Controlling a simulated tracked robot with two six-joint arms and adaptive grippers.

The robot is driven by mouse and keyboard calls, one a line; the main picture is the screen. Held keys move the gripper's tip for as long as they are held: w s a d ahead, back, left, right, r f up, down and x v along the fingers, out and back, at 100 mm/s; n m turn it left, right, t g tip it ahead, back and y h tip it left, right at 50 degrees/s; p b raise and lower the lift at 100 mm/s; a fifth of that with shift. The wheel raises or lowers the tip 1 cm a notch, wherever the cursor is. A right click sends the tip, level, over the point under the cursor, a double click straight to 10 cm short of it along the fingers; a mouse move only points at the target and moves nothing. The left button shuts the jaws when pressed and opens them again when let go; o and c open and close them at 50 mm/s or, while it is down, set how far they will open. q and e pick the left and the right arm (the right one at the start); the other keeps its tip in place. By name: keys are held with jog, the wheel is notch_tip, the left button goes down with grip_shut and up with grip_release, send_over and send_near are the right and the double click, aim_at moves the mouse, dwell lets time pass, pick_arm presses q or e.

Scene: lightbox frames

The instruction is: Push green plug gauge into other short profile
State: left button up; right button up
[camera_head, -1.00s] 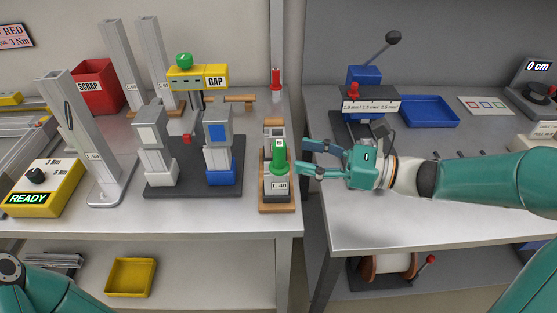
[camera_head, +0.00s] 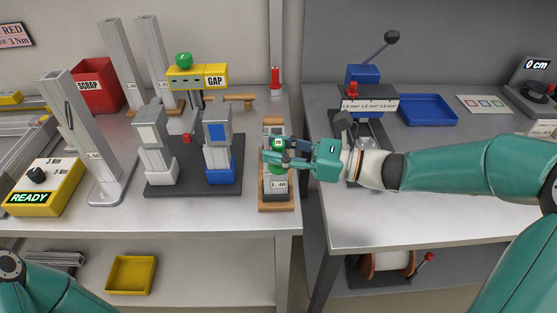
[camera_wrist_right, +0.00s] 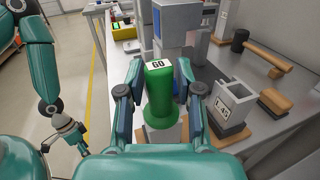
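The green plug gauge (camera_wrist_right: 160,92), marked GO on top, stands upright over the short profile labelled L.40 (camera_head: 278,185). My right gripper (camera_head: 272,151) has one finger on each side of the gauge's handle and looks shut on it. Its fingers hide part of the gauge in the head view. The other short profile, labelled L.45 (camera_wrist_right: 232,97), stands upright on the same wooden holder (camera_head: 263,203); its open top faces up and is empty. My left gripper (camera_wrist_right: 72,135) hangs away from the bench at the left of the wrist view, too small to judge.
A black fixture with two clamped blocks (camera_head: 193,178) stands just left of the holder. A gap separates the two benches right of the holder. A press with a lever (camera_head: 365,95) and a blue tray (camera_head: 427,109) stand on the right bench.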

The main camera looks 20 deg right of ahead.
grip_shut()
jog(key=shift+r, duration=0.2)
